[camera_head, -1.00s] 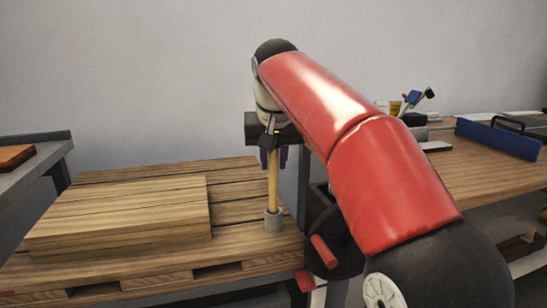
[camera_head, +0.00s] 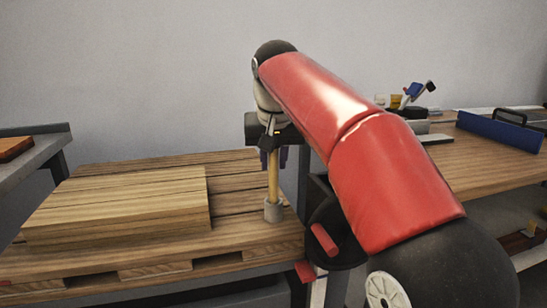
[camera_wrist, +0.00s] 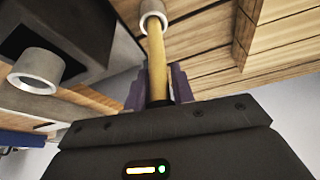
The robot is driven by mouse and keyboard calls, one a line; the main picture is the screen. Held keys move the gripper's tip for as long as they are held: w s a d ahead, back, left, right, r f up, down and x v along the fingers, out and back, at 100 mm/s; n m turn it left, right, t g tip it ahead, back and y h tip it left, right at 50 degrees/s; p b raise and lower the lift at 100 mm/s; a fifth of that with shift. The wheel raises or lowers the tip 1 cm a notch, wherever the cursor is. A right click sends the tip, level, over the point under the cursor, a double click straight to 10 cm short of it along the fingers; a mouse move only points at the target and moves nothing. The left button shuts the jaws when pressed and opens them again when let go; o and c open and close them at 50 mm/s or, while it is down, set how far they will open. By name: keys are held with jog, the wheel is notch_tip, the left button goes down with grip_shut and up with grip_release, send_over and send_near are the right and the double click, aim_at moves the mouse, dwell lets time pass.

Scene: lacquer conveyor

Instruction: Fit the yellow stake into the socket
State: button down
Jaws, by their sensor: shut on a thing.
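The yellow stake (camera_head: 273,180) stands about upright at the right end of the pallet. Its lower end meets a short grey cylindrical collar (camera_head: 273,211). In the wrist view the stake (camera_wrist: 156,55) runs from my gripper to this round collar (camera_wrist: 153,12), its end appearing to sit in the opening; the depth is hidden. My gripper (camera_wrist: 158,88) is shut on the stake's upper part, with purple fingers on both sides; it also shows in the head view (camera_head: 273,156). A second, empty grey ring (camera_wrist: 36,72) appears left in the wrist view. I cannot tell which ring is the socket.
A stack of wooden boards (camera_head: 120,205) lies on the pallet (camera_head: 240,236), left of the stake. A dark wheel-like part with a red handle (camera_head: 324,240) is close on the right. A bench (camera_head: 480,165) with a blue tray (camera_head: 500,131) stands further right.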

jog(key=shift+f+b, duration=0.45)
jog(key=shift+f, duration=0.25)
jog(key=c, duration=1.1)
grip_release()
jog(key=p+v, duration=0.2)
jog(key=v, duration=0.5)
jog(key=shift+r, duration=0.4)
jog(key=shift+s, duration=0.2)
